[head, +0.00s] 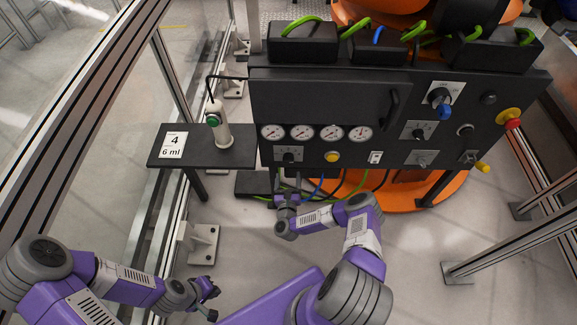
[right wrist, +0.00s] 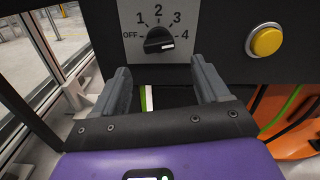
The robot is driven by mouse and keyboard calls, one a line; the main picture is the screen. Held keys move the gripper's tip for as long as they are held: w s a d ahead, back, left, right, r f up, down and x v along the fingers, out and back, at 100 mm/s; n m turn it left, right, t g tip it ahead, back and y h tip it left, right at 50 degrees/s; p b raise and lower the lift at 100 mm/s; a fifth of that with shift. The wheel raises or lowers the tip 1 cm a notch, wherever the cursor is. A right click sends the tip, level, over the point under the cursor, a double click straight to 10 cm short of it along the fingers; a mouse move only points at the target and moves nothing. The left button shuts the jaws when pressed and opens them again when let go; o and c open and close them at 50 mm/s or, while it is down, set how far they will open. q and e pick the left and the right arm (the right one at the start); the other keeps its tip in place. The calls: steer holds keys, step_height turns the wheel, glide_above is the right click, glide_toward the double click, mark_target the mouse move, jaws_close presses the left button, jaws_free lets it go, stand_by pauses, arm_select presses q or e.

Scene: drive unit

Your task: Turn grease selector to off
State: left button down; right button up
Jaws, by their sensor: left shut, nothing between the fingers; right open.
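The grease selector is a black knob (right wrist: 158,41) on a grey plate marked OFF, 1, 2, 3, 4. Its white mark is at its right end, on the side of the 4; OFF is on the left. It also shows in the head view as the small knob (head: 289,155) at the panel's lower left. My right gripper (right wrist: 164,84) is open and empty, its two fingers below the knob and apart from it; in the head view it (head: 286,188) is just below the panel. My left gripper (head: 212,292) is shut and empty at the lower left, far from the panel.
Right of the selector are a yellow button (right wrist: 267,41) and a white rocker switch (head: 375,157). Gauges (head: 302,132) sit above. A side shelf (head: 240,151) with a grease device (head: 218,125) and a card stands left. Cables hang under the panel. Metal frame posts flank both sides.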

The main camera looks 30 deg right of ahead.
mark_target(288, 159)
steer(key=b+x, duration=0.2)
steer(key=x, duration=0.5)
steer(key=shift+w, duration=0.1)
steer(key=c, duration=1.1)
steer(key=shift+o, duration=0.2)
